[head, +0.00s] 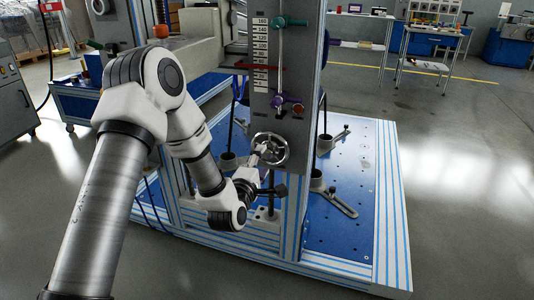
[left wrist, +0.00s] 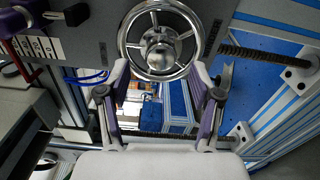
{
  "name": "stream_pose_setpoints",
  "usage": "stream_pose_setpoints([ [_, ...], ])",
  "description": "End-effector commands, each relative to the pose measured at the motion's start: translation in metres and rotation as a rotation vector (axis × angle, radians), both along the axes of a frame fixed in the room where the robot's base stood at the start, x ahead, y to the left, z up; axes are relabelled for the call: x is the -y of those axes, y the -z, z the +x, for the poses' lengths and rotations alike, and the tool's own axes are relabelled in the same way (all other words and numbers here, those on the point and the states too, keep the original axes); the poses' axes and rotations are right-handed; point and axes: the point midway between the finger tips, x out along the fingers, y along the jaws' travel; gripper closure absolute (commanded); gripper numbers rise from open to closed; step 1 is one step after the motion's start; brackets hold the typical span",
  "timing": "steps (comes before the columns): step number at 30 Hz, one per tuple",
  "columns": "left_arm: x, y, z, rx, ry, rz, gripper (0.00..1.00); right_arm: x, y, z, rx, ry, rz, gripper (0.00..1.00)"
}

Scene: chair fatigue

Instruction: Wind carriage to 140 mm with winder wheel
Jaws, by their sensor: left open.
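The winder wheel (head: 279,150) is a chrome spoked handwheel low on the grey column panel. It also shows at the top middle of the left wrist view (left wrist: 187,41), facing me. My left gripper (head: 263,153) is at the wheel in the head view. In the left wrist view its two purple-lined fingers (left wrist: 160,76) are spread, with the tips near the wheel's lower rim; contact cannot be told. A white number scale (head: 260,42) runs down the panel. A red pointer (head: 262,67) crosses it in the lower half, well below the 140 mark. My right gripper is not visible.
The blue base plate (head: 345,215) carries several grey clamp feet (head: 333,202). The aluminium upright (head: 312,100) stands right of the panel. The floor at right is open.

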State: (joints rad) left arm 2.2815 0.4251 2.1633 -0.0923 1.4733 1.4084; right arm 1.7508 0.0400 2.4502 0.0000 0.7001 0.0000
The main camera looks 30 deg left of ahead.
Motion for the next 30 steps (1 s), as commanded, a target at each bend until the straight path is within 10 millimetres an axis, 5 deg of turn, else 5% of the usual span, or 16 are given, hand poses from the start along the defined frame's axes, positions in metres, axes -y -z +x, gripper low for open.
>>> stream_pose_setpoints([
  [3, 0.000, 0.006, 0.000, 0.037, 0.000, -0.146, 0.35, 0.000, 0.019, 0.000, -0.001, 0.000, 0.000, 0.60],
  [11, 0.000, 0.001, 0.000, 0.047, -0.001, -0.195, 0.35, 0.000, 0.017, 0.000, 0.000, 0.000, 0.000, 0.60],
  [18, 0.000, 0.007, 0.000, 0.103, -0.001, -0.427, 0.35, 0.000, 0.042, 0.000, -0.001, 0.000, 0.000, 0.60],
  [30, 0.000, 0.006, 0.000, 0.138, 0.000, -0.573, 0.35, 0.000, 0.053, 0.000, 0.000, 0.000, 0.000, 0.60],
])
